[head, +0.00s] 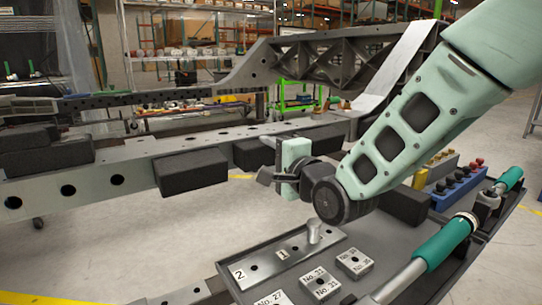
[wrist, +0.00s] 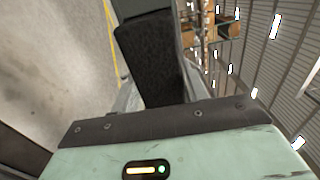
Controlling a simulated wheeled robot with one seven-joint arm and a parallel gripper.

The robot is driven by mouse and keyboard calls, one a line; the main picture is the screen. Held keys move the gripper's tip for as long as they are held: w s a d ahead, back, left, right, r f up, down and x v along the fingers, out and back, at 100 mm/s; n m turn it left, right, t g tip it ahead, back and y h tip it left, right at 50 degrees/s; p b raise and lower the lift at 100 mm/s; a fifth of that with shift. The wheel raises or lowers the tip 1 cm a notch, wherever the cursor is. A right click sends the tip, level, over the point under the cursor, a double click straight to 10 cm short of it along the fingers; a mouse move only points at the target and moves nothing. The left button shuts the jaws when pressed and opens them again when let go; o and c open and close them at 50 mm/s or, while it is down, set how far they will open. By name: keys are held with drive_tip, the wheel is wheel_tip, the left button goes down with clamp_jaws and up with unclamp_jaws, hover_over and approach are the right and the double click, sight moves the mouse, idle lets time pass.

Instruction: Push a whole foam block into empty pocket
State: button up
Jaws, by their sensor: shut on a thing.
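My gripper (head: 266,160) is shut on a dark foam block (head: 247,154) at the side of the pale green rail (head: 110,180). Its fingers lie above and below the block in the head view. The wrist view shows a dark foam block (wrist: 148,62) reaching out beyond the dark bar of my gripper. Another foam block (head: 191,171) sits on the rail's near face, to the left of my gripper. I cannot tell whether the held block touches the rail or sits in a pocket. My gripper and arm hide part of it.
More dark blocks (head: 40,150) are stacked at the far left. Below my arm, a grey tray (head: 390,240) carries numbered plates (head: 320,284), a metal plate with a peg (head: 285,258) and a teal-handled tool (head: 445,243). Another dark block (head: 405,205) lies behind my arm.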

drive_tip(key=shift+w+a, duration=0.25)
drive_tip(key=shift+w, duration=0.15)
drive_tip(key=o, duration=1.2)
drive_tip(key=shift+c, duration=0.2)
drive_tip(key=b+v, duration=0.1)
drive_tip(key=v, duration=0.8)
